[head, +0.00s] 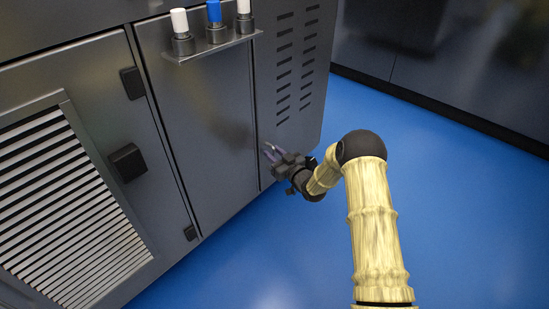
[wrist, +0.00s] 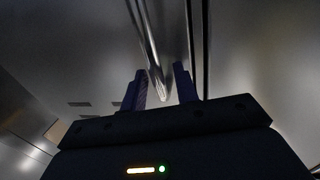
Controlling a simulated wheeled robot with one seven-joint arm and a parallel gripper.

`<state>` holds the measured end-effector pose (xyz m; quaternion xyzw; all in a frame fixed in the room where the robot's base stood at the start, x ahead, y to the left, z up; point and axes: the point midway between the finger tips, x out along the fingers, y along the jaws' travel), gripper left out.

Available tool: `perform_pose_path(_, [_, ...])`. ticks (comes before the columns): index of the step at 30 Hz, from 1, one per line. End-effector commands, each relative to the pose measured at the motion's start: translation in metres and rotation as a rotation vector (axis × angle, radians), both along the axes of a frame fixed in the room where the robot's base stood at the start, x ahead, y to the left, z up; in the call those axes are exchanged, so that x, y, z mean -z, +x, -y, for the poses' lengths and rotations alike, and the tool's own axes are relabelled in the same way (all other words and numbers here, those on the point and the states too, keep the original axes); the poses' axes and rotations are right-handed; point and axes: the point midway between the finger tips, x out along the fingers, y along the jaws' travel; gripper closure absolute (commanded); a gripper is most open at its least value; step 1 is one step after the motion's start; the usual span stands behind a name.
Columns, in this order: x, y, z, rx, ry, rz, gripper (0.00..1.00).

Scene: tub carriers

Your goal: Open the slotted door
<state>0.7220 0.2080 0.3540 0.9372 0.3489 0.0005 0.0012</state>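A dark grey cabinet fills the left of the head view. Its right-hand panel (head: 296,70), with rows of short slots, looks like the slotted door; it appears flush with the cabinet, its seam beside the plain middle panel (head: 205,120). My gripper (head: 270,152) is at the lower part of that seam. In the wrist view my gripper (wrist: 160,88) has its two blue-purple fingers apart. A shiny narrow bar (wrist: 150,50), perhaps a handle, runs down to between them. I cannot tell whether the fingers touch it. Some slots show left of the fingers.
A small shelf (head: 213,48) with white and blue-topped cylinders juts from the cabinet above my gripper. A louvred grille (head: 65,205) and a black block (head: 128,162) are at left. Blue floor (head: 450,200) is clear at right, before dark cabinets (head: 460,70).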

Motion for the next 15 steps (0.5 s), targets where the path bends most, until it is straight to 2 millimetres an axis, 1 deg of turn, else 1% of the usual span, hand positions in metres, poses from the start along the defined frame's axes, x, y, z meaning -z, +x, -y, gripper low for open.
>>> perform_pose_path(8, [-0.0007, 0.0019, -0.0012, 0.001, 0.000, -0.001, 0.70])
perform_pose_path(9, [-0.0007, 0.0019, -0.0012, 0.001, -0.001, -0.001, 0.74])
perform_pose_path(13, [-0.0005, 0.0017, -0.0011, 0.000, -0.001, -0.001, 0.99])
perform_pose_path(15, [-0.0005, 0.0016, -0.0012, 0.000, -0.001, -0.001, 1.00])
